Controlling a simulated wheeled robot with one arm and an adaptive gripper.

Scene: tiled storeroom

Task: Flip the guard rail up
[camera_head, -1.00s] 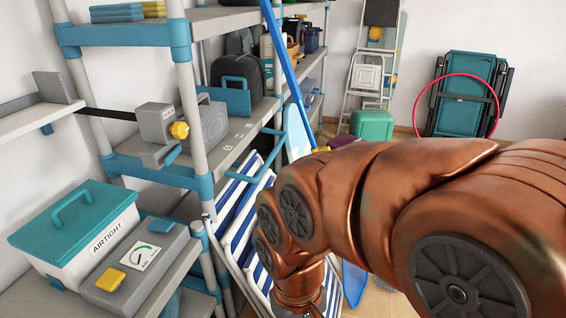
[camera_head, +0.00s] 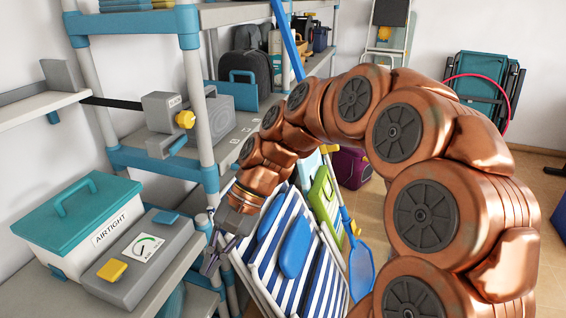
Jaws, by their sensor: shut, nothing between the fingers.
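My gripper (camera_head: 210,262) is at the end of my copper-coloured arm, low beside the front post of the shelf unit (camera_head: 205,120). Its fingers look closed and hold nothing. It is right of the grey box with the yellow button. A teal bent bar, which may be the guard rail, showed at the middle shelf's front edge earlier. My arm now covers most of that spot, so I cannot tell its position or whether the gripper touches it.
A white AIRTIGHT box with a teal lid (camera_head: 78,220) and a grey dial box (camera_head: 140,262) stand on the lower left shelf. Blue-striped folding chairs (camera_head: 300,250) lean right of my gripper. A blue shovel (camera_head: 361,265) stands beyond. Open floor (camera_head: 535,190) lies at right.

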